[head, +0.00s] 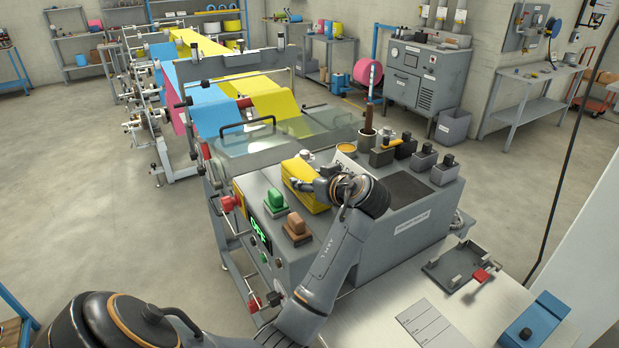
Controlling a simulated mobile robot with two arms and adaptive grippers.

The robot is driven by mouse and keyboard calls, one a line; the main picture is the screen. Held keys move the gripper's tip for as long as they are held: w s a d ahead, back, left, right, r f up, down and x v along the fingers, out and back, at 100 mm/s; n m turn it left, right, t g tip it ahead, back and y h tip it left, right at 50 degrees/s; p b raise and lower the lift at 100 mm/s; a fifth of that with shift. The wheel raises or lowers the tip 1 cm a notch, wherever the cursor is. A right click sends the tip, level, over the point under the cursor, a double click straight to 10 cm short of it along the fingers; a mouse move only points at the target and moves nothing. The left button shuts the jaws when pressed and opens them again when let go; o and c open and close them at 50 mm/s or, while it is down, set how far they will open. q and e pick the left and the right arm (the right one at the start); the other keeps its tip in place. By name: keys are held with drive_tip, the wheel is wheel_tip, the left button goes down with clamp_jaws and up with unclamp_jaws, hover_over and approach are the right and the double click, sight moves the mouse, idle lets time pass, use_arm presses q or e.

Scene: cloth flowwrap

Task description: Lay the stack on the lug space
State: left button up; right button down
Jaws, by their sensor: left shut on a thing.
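My left gripper (318,188) is shut on a yellow stack (304,172), a folded block of cloth. The stack is over the top of the grey machine (270,200), near its clear cover (300,130). I cannot tell whether the stack touches the surface under it. The lug space does not show clearly; the stack, gripper and wrist cover that part of the machine. My right gripper is not in view.
A green block (275,201) and a brown block (296,226) sit on the machine's near edge. Dark and grey holders (405,147) line its back right. A bench with a grey tray (455,266) and a blue box (535,322) is at lower right.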

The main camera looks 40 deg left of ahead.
use_arm(q)
drive_tip(key=shift+f, duration=0.15)
drive_tip(key=o, duration=1.2)
drive_tip(key=shift+c, duration=0.2)
